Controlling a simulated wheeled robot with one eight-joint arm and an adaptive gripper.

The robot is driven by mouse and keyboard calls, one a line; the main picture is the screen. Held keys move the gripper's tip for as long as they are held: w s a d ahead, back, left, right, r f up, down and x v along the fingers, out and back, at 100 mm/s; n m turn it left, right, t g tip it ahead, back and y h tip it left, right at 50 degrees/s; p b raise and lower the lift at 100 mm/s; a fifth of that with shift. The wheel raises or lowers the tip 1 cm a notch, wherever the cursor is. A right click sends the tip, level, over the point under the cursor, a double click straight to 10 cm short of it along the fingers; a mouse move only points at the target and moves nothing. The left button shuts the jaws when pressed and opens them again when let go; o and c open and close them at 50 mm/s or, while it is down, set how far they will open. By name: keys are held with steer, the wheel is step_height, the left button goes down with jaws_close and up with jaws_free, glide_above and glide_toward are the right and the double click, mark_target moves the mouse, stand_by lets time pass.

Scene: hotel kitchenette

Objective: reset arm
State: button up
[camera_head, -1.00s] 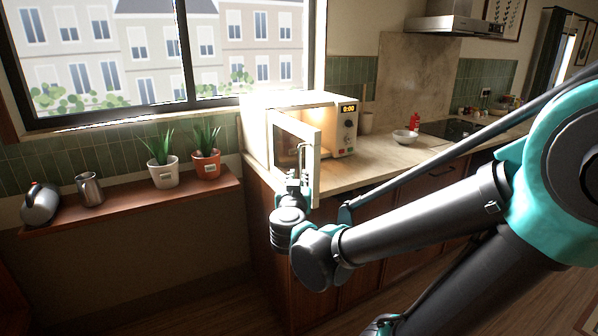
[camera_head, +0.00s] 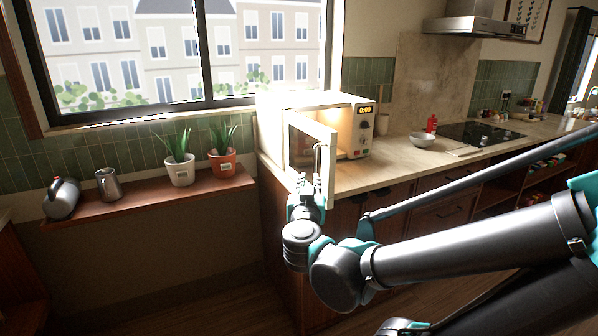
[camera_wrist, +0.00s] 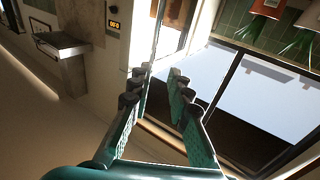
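My gripper (camera_head: 308,188) is at the front of the white microwave (camera_head: 312,98), close to its open door (camera_head: 331,165). In the wrist view, the two teal fingers of my gripper (camera_wrist: 160,82) stand apart with a gap between their tips, and nothing is clearly held. The door's edge runs past the fingertips there; I cannot tell whether they touch it. My arm (camera_head: 470,245) reaches in from the right, bent low in front of the cabinets.
The counter (camera_head: 385,172) holds a white bowl (camera_head: 422,139), a red bottle (camera_head: 431,124) and a black hob (camera_head: 480,134). A wall shelf (camera_head: 130,206) at left carries two potted plants, a metal jug (camera_head: 108,185) and a kettle (camera_head: 62,200). The floor below the shelf is clear.

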steer(key=w+a+f+n+g+y, duration=0.1)
steer(key=a+n+y, duration=0.55)
steer(key=y, duration=0.35)
step_height(320, 180, down, 11)
steer(key=s+d+g, duration=0.2)
steer(key=g, duration=0.3)
steer(key=s+d+f+m+g+h, duration=0.2)
steer(key=s+d+f+g+h, duration=0.1)
steer(key=d+f, duration=0.4)
steer(key=s+d+f+m+g+h, duration=0.2)
steer(key=s+d+f+g+h, duration=0.2)
steer(key=s+d+f, duration=0.3)
steer(key=shift+s+d+f+g, duration=0.4)
steer(key=shift+s+d+g, duration=0.1)
steer(key=shift+s+d, duration=0.35)
